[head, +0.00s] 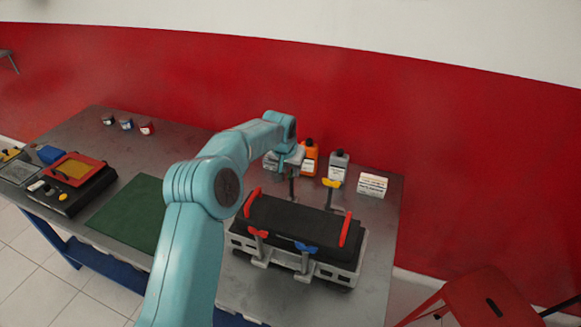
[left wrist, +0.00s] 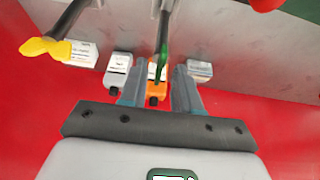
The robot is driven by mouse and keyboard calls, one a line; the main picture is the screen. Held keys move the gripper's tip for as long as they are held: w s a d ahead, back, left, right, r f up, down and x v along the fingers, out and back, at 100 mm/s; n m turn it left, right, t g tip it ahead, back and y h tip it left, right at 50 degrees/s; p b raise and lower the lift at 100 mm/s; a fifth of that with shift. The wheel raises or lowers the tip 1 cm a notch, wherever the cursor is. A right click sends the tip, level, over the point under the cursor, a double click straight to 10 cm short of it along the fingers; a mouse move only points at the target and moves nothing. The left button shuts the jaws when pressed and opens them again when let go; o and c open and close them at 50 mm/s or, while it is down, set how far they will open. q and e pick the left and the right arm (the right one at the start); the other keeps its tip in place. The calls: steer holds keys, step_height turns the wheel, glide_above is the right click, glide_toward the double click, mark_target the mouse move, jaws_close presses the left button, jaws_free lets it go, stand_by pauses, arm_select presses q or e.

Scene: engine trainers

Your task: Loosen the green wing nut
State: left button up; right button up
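The green wing nut (left wrist: 162,62) sits on a dark rod (left wrist: 164,12) in the left wrist view. My left gripper (left wrist: 159,80) is open, with one finger on each side of the nut's near wing and a visible gap on both sides. In the head view my left gripper (head: 290,157) is at the back of the engine trainer (head: 290,225), above a thin rod (head: 291,186); the gripper hides the nut there. My right gripper is in neither view.
A yellow wing nut (head: 331,183), a blue one (head: 306,247) and a red one (head: 257,233) are on the trainer. Orange (head: 310,158) and grey (head: 338,164) bottles and a white box (head: 373,185) stand behind. A green mat (head: 128,212) lies left.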

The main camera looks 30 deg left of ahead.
arm_select(q)
steer(key=shift+d+r, duration=0.1)
steer(key=c, duration=0.5)
jaws_close()
